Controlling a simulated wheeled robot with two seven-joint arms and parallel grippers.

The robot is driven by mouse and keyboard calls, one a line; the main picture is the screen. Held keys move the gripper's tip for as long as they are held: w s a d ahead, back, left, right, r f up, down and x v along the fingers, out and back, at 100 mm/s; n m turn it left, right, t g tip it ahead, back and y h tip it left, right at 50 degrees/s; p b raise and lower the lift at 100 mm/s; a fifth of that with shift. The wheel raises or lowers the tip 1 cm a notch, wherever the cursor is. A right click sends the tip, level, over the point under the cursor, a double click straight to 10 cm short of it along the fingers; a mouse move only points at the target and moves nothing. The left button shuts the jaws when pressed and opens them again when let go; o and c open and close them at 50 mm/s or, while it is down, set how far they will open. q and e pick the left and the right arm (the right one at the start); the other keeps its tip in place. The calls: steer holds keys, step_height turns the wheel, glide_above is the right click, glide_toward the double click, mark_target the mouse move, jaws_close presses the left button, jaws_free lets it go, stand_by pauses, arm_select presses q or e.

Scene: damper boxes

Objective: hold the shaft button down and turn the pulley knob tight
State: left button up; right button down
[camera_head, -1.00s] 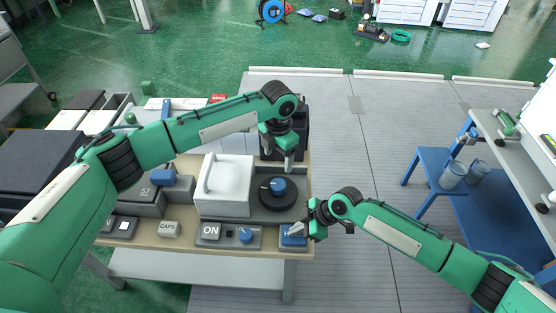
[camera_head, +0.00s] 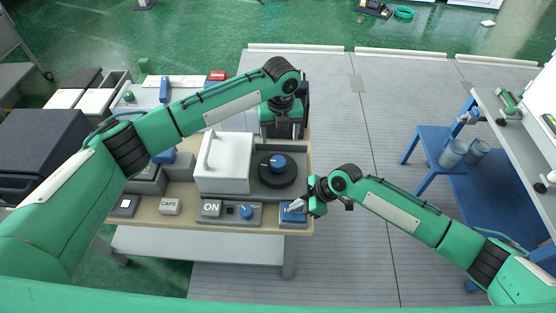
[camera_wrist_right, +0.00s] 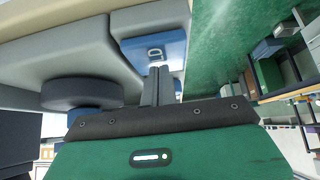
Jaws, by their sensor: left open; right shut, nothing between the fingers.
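The pulley is a black disc (camera_head: 277,176) with a blue knob (camera_head: 278,162) on top, right of a white housing (camera_head: 224,160). The blue shaft button (camera_head: 292,216) is at the bench's front right corner. My right gripper (camera_head: 298,206) is shut and empty, with its fingertips at the button. In the right wrist view its fingers (camera_wrist_right: 159,84) reach the blue button face (camera_wrist_right: 150,48); I cannot tell how far it is pressed. The black disc (camera_wrist_right: 82,93) shows there too. My left gripper (camera_head: 284,130) is open, just behind and above the knob, not around it.
A panel with an ON key (camera_head: 211,208) and a smaller blue knob (camera_head: 246,212) stands left of the button. A CAPS key (camera_head: 170,206) is further left. A blue stool (camera_head: 433,150) with cups stands right. Grey floor lies clear between.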

mark_target(278, 161)
steer(key=shift+s+f, duration=0.1)
steer(key=shift+f, duration=0.05)
arm_select(q)
steer(key=f+n, duration=0.4)
steer(key=n, duration=0.5)
steer(key=f+n, duration=0.4)
steer(key=n, duration=0.5)
steer(key=f+n, duration=0.4)
steer(key=n, duration=0.6)
steer(key=shift+a+f, duration=0.25)
steer(key=shift+f, duration=0.15)
